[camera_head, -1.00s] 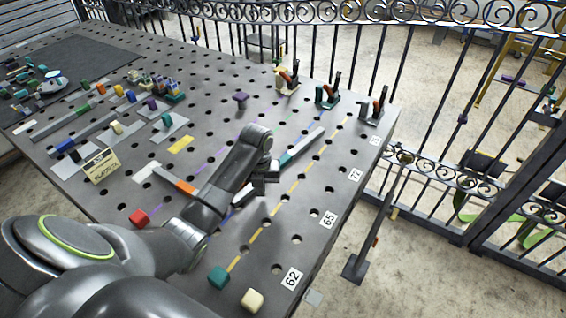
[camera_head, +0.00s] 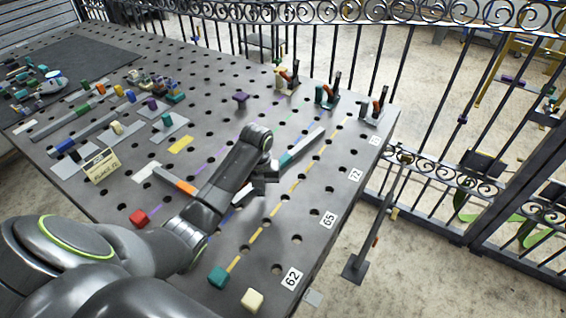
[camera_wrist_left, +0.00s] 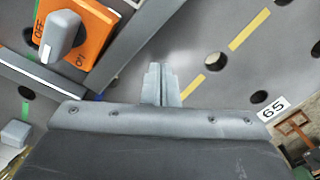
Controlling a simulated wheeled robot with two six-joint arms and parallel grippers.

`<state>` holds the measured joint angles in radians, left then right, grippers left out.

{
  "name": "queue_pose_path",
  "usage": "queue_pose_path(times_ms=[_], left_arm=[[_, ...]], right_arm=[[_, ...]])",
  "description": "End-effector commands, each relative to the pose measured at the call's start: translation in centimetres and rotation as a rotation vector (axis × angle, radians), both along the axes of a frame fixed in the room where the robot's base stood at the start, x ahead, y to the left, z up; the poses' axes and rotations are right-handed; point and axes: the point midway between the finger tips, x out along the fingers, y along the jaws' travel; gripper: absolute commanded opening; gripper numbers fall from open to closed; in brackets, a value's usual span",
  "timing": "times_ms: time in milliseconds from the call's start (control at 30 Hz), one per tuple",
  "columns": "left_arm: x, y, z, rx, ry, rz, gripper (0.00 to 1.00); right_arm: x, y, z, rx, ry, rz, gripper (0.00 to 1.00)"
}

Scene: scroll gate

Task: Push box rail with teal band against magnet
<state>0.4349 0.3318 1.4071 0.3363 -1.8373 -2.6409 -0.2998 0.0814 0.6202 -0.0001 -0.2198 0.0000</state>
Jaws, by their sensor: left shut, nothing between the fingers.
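The box rail with the teal band (camera_head: 306,143) is a grey bar lying diagonally on the perforated table in the head view. Its teal band (camera_head: 287,159) shows near the arm, and its near part is hidden behind my arm. My left gripper (camera_head: 268,180) is low over the table beside that hidden part. In the left wrist view its fingertips (camera_wrist_left: 160,70) are together and empty. An orange magnet switch (camera_wrist_left: 92,38) with a grey ON/OFF knob shows at upper left, beside a grey bar (camera_wrist_left: 138,45). I cannot tell if fingers and bar touch. My right gripper is not in view.
Toggle clamps (camera_head: 326,93) stand along the far edge. A red block (camera_head: 139,218), a teal block (camera_head: 218,277) and a cream block (camera_head: 252,300) are near the front. The strip along the yellow dashed line is clear.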

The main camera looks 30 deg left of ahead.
Motion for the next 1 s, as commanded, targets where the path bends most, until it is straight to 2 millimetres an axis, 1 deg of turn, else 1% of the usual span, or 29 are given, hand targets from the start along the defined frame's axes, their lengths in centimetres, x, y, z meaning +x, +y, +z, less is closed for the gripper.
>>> queue_pose_path(times_ms=[367, 1000], left_arm=[[0.0, 0.0, -0.1, 0.0, 0.0, 0.0, 0.0], [0.0, 0.0, -1.7, 0.0, 0.001, 0.0, 0.0]], right_arm=[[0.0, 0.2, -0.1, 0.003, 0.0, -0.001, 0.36], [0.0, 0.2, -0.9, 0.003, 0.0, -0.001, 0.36]])
